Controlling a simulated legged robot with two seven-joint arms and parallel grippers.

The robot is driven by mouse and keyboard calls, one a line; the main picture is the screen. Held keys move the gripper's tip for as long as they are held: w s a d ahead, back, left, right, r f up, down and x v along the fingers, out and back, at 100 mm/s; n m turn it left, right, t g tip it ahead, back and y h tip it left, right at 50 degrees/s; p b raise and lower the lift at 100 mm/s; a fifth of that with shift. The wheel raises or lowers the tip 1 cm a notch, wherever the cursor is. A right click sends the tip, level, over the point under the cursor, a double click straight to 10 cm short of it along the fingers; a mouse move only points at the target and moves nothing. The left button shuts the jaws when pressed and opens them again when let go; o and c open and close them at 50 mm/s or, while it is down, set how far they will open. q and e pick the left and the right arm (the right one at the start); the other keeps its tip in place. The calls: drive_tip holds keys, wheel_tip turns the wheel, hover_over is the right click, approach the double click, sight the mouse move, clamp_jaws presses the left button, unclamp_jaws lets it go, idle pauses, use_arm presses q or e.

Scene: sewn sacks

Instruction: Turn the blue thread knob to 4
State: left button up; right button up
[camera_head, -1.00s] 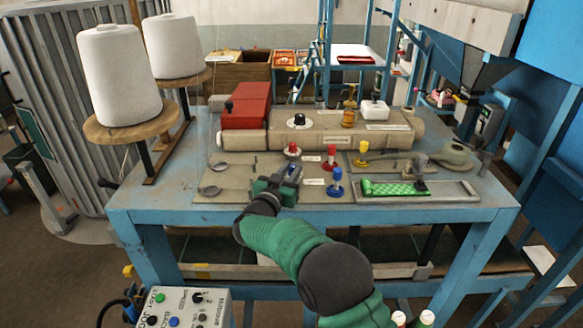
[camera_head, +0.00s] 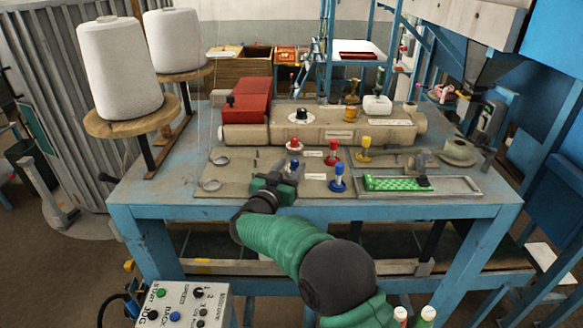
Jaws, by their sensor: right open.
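A blue knob (camera_head: 294,165) sits on the beige plate (camera_head: 235,172) at the front of the blue table, just at the fingertips of my right gripper (camera_head: 288,172). My right gripper is open and low over the plate, and its dark fingers hide part of this knob's base. I cannot tell whether the fingers touch it. A second blue knob (camera_head: 338,181) stands upright on a post to the right of the gripper, apart from it. Scale marks and the number 4 are too small to read. My left gripper is out of view.
Red knobs (camera_head: 333,153) and a yellow knob (camera_head: 363,151) stand close by. Behind is the sewing machine body (camera_head: 345,132) with a red block (camera_head: 247,103). A tray with green fabric (camera_head: 395,183) lies right. White thread cones (camera_head: 118,70) stand left.

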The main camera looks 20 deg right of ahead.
drive_tip(key=b+v, duration=0.6)
drive_tip(key=v, duration=0.9)
drive_tip(key=shift+a, duration=0.15)
drive_tip(key=shift+s+f, duration=0.1)
